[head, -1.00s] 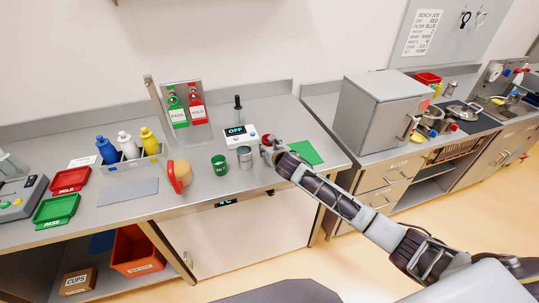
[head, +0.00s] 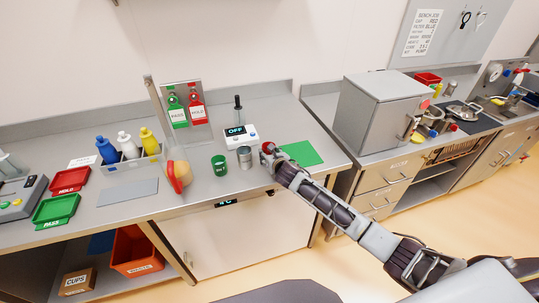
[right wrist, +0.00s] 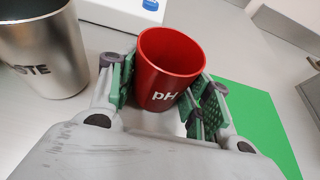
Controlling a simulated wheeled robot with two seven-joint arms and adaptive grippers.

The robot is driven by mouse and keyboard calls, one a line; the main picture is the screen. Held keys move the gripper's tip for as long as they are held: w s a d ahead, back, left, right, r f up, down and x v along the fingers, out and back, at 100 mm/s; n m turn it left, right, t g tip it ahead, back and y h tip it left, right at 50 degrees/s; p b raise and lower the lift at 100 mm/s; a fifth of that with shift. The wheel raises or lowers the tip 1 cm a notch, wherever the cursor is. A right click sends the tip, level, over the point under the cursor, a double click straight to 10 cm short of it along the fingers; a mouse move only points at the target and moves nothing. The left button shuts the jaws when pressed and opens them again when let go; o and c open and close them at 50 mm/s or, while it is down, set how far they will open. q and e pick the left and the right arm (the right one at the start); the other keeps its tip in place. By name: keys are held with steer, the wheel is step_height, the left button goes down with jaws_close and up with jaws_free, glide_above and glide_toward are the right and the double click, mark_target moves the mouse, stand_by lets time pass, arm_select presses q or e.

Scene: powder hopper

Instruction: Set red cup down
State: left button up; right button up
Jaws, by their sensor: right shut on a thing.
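The red cup (right wrist: 170,68), with white "pH" lettering, is upright between the green-padded fingers of my right gripper (right wrist: 164,92) in the right wrist view. The fingers are shut on its sides. In the head view the cup (head: 268,147) is a small red patch at the end of my right gripper (head: 270,155), over the counter just right of the silver cup. Its base is hidden, so I cannot tell whether it touches the counter. My left gripper is not in view.
A silver cup (head: 245,157) stands close left of the gripper, with a green cup (head: 219,165) beyond it. A device reading "OFF" (head: 240,134) sits behind. A green mat (head: 302,153) lies to the right. The counter's front edge is near.

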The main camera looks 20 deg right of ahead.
steer(key=shift+f, duration=0.1)
steer(key=o, duration=1)
steer(key=shift+s+d+r, duration=0.1)
steer(key=shift+s+r, duration=0.2)
steer(key=shift+s, duration=0.1)
steer(key=shift+v, duration=5.5)
